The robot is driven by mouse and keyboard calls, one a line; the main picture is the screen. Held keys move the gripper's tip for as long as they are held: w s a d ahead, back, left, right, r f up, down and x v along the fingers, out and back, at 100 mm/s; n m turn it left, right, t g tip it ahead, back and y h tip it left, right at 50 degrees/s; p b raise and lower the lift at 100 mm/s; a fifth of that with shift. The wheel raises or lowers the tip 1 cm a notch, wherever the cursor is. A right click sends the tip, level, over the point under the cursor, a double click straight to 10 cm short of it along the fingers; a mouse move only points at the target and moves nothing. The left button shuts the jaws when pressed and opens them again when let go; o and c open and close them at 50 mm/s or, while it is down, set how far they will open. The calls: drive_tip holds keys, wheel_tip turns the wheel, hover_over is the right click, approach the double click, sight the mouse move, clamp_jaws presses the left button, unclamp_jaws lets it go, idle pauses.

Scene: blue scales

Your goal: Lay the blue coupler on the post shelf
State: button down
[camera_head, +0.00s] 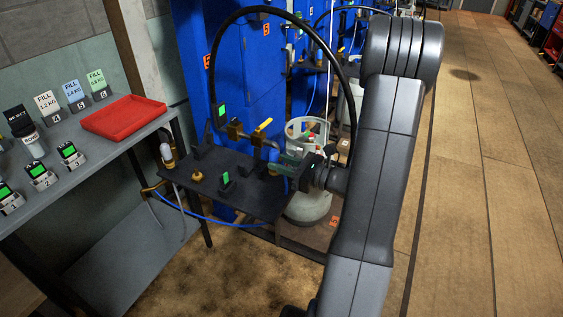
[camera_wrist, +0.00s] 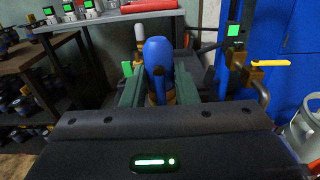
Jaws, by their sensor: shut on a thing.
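The blue coupler (camera_wrist: 158,52) stands between the two green fingers of my gripper (camera_wrist: 157,84) in the wrist view, with a brass-coloured part at its lower end. My gripper is shut on it. In the head view my gripper (camera_head: 290,166) is over the right end of a dark shelf (camera_head: 242,200), which I take for the post shelf.
A red tray (camera_head: 123,116) lies on the left bench.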

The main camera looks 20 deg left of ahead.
wheel_tip(320, 180, down, 7)
drive_tip(key=b, duration=0.4)
drive_tip(key=shift+r, duration=0.15)
drive_tip(key=c, duration=1.1)
unclamp_jaws()
drive_tip(key=shift+o, duration=0.2)
drive_tip(key=s+d, duration=0.1)
drive_tip(key=d, duration=1.2)
drive_tip(key=shift+d+p, duration=0.3)
drive_tip(key=shift+d, duration=0.1)
